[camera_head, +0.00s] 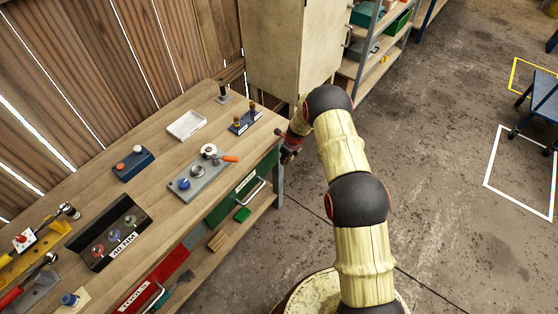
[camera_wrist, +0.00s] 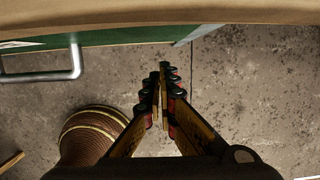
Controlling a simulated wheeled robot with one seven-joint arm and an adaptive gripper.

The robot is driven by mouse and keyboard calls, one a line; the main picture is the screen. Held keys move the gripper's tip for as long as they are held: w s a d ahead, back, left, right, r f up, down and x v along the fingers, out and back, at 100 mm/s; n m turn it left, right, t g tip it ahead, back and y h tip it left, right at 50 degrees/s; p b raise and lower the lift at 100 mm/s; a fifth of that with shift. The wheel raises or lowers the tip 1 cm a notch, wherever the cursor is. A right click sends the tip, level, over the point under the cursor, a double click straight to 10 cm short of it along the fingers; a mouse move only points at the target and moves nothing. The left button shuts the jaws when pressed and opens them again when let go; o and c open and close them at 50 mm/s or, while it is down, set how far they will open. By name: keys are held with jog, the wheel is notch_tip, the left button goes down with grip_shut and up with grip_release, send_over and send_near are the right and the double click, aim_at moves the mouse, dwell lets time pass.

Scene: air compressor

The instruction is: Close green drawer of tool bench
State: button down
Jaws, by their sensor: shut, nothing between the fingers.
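The green drawer (camera_head: 222,207) sits under the front edge of the wooden tool bench (camera_head: 262,128) in the head view, with a white label and a metal bar handle (camera_head: 254,198). I cannot tell for sure how far its front stands out from the bench. In the wrist view the green front (camera_wrist: 130,36) runs along the top, below the bench edge, with the handle (camera_wrist: 78,62) at the left. My gripper (camera_wrist: 164,76) is shut and empty, to the right of the handle and apart from it. In the head view my gripper (camera_head: 287,154) is beside the bench's far right corner.
A red drawer (camera_head: 165,272) with a handle is nearer along the bench. A lower shelf (camera_head: 258,208) holds a small green box. A beige cabinet (camera_head: 290,45) and shelving (camera_head: 375,60) stand behind.

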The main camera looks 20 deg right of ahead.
jog(key=v, duration=1)
jog(key=shift+s+d+p, duration=0.2)
jog(key=shift+s+p, duration=0.2)
